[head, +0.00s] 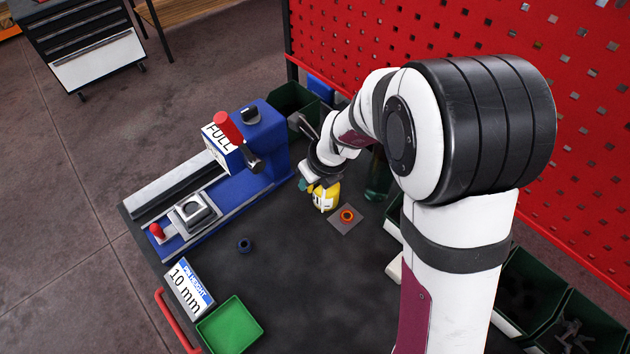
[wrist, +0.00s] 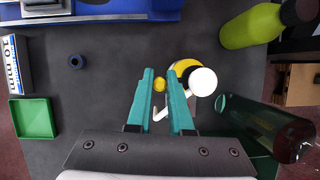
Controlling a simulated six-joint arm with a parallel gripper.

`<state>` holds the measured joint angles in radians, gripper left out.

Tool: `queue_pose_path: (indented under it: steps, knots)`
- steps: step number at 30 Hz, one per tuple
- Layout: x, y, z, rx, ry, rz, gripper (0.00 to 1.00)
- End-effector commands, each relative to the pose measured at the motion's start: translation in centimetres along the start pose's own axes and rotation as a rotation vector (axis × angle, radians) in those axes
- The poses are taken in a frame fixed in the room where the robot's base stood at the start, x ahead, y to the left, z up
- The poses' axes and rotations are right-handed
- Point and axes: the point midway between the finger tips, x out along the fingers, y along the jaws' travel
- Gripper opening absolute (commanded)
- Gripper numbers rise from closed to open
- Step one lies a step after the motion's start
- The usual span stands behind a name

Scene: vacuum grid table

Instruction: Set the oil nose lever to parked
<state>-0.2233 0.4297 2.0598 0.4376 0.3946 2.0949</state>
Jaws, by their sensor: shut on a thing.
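The yellow oil can (head: 326,197) stands near the middle of the table. In the wrist view its yellow body (wrist: 184,66) with a round white part (wrist: 203,82) is just right of my gripper's tips. My gripper (wrist: 162,82) has teal fingers on either side of a small yellow knob (wrist: 159,85) and a thin white bent piece (wrist: 161,112), which looks like the oil nose lever. My gripper is shut on this part. In the head view my gripper (head: 305,185) is at the can's upper left, partly covered by my wrist. The lever's exact position cannot be told.
An orange ring (head: 347,216) on a grey plate is close to the can. The blue machine (head: 265,150) with a red handle, a green tray (head: 230,326) and a dark blue ring (head: 244,245) are left.

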Motion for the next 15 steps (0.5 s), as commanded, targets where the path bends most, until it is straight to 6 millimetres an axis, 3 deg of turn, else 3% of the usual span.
queue_pose_path:
  steps: [15]
  knots:
    - [0.6, 0.0, 1.3, 0.248, 0.001, -0.103, 0.00]
